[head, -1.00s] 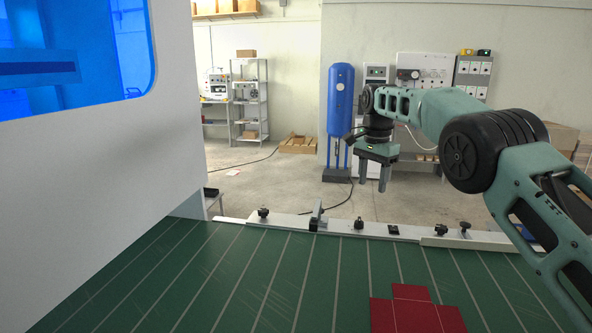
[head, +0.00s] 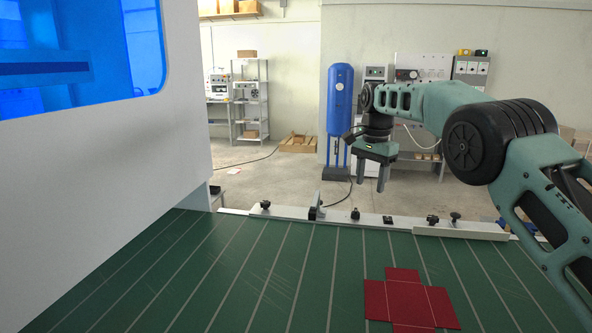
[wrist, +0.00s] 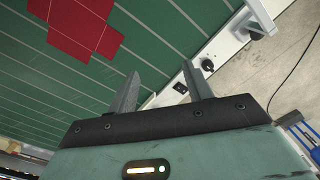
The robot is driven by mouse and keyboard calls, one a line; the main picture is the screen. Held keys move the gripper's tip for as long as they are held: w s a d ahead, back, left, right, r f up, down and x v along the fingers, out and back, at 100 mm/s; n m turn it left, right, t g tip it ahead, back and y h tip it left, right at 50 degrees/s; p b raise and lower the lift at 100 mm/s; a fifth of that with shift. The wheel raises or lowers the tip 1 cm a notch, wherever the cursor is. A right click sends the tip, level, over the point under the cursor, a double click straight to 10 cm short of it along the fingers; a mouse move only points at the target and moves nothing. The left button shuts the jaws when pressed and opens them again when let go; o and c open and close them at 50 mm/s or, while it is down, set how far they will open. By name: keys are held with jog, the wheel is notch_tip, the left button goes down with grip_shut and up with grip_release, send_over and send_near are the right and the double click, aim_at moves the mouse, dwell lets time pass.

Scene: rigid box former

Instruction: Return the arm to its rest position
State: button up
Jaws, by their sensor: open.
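My arm reaches in from the right in the head view, raised and bent. My gripper (head: 374,183) hangs at its end with the fingers pointing down, in the air above the far rail of the table. Its two fingers stand apart with nothing between them. In the wrist view my gripper (wrist: 160,92) also shows its fingers spread and empty. The green striped table (head: 215,275) lies below and in front of it. A flat red cross-shaped blank (head: 408,300) lies on the table, clear of my gripper; it also shows in the wrist view (wrist: 82,25).
A white machine housing (head: 100,150) with a blue window fills the left. A pale rail (head: 400,224) with black knobs runs along the table's far edge. Beyond it are open floor, a blue tank (head: 340,105) and a shelf rack (head: 250,105).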

jog(key=s+a+r+n+y, duration=0.1)
jog(key=s+a+n, duration=0.45)
jog(key=s, duration=0.65)
jog(key=s+a+r+n+y, duration=0.1)
jog(key=s+a+n, duration=0.4)
jog(key=s, duration=0.7)
jog(key=s+d+f+n, duration=0.1)
jog(key=s+f+n, duration=0.1)
jog(key=s, duration=0.6)
jog(key=s+d+f+n+h, duration=0.1)
jog(key=s+d+f+n, duration=0.1)
jog(key=s, duration=0.7)
jog(key=s+d+f+n, duration=0.2)
jog(key=s+f+n, duration=0.1)
jog(key=s, duration=0.5)
jog(key=shift+s+h, duration=0.2)
jog(key=shift+h, duration=0.1)
jog(key=shift+f+n, duration=0.1)
jog(key=shift+n, duration=0.15)
